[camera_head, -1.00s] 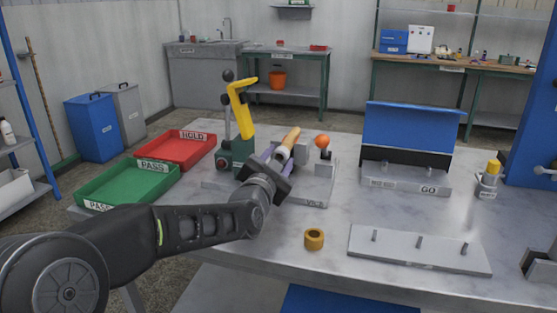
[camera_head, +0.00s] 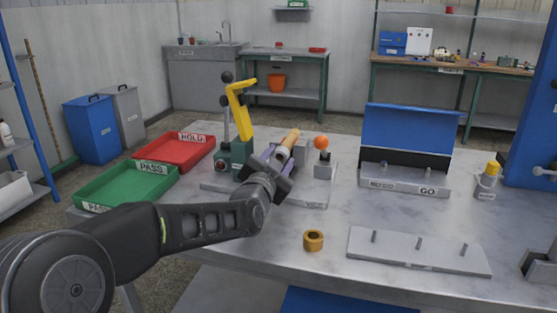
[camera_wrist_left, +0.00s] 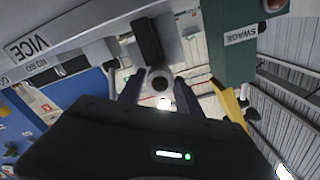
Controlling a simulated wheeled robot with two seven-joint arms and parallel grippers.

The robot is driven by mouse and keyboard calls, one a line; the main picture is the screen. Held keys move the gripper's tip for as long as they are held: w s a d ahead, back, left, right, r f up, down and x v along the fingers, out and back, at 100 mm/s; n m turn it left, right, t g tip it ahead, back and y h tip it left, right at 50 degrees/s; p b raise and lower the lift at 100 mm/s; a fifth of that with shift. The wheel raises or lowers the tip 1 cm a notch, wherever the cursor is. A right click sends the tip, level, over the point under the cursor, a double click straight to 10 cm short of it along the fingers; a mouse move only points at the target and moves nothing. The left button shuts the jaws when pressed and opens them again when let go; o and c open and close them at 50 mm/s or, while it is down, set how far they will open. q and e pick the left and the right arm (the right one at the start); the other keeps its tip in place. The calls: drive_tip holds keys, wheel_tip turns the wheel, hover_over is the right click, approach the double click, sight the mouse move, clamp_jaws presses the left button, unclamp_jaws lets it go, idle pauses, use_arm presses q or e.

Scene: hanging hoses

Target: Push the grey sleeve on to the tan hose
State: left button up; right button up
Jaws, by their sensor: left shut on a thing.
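The tan hose (camera_head: 291,137) shows as a short slanted length beside the vice (camera_head: 321,168), which has an orange knob. My left gripper (camera_head: 276,158) is at the near lower end of the visible hose, over the plate marked VICE. In the left wrist view, a grey round piece with a dark hole, which looks like the grey sleeve (camera_wrist_left: 160,74), sits between the fingers of my left gripper (camera_wrist_left: 159,92), shut on it. In the head view the gripper hides the sleeve, so I cannot tell how far it is on the hose. My right gripper is out of view.
A green swage press (camera_head: 236,155) with a yellow lever stands just left of the gripper. A green tray (camera_head: 128,199) and a red tray (camera_head: 180,166) lie left. A brass ring (camera_head: 313,240) and a pegged plate (camera_head: 372,262) lie nearer.

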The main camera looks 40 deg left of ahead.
use_arm(q)
drive_tip(key=shift+w+a, duration=0.1)
drive_tip(key=shift+w, duration=0.25)
clamp_jaws()
drive_tip(key=shift+r, duration=0.1)
drive_tip(key=o, duration=1.3)
unclamp_jaws()
drive_tip(key=shift+w, duration=0.1)
drive_tip(key=v, duration=0.7)
drive_tip(key=shift+s, duration=0.4)
